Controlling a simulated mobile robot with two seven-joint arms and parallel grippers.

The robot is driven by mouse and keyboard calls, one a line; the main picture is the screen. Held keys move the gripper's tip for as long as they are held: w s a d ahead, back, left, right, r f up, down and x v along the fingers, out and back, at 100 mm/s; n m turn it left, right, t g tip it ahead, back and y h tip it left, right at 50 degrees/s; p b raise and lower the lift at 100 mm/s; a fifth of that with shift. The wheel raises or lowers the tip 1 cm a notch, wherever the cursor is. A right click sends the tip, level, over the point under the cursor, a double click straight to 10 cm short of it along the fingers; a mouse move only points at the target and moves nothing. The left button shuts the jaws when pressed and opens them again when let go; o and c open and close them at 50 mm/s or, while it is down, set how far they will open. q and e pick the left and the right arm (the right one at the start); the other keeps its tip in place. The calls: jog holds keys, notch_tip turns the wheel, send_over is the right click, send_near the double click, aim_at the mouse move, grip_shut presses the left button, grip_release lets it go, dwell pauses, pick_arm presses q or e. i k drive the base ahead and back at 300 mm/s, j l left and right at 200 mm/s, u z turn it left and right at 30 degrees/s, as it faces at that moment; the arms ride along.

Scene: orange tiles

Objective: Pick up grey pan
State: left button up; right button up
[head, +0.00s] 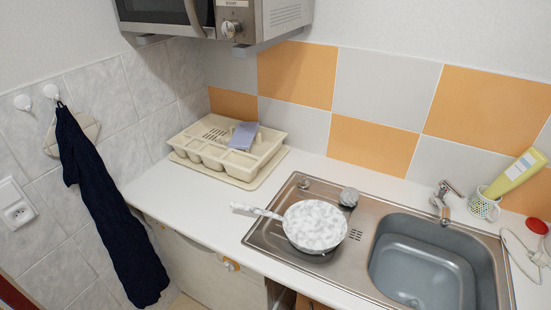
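The grey pan (315,226) sits on the steel drainboard left of the sink basin. Its inside has a mottled white and grey look. Its handle (258,212) points left and slightly up in the picture, reaching over the drainboard's left edge above the white counter. Neither of my grippers shows in the head view.
The sink basin (424,270) and faucet (444,198) lie right of the pan. A small grey item (348,197) sits just behind it. A beige dish rack (225,144) stands at the back left, under a wall-mounted microwave (215,18). Counter (190,200) is clear left of the pan.

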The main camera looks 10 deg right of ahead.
aim_at(312, 226)
jog(key=z, duration=1.55)
jog(key=j+u, duration=0.2)
jog(key=j, duration=0.4)
jog(key=i+j+u, duration=0.2)
jog(key=j, duration=0.4)
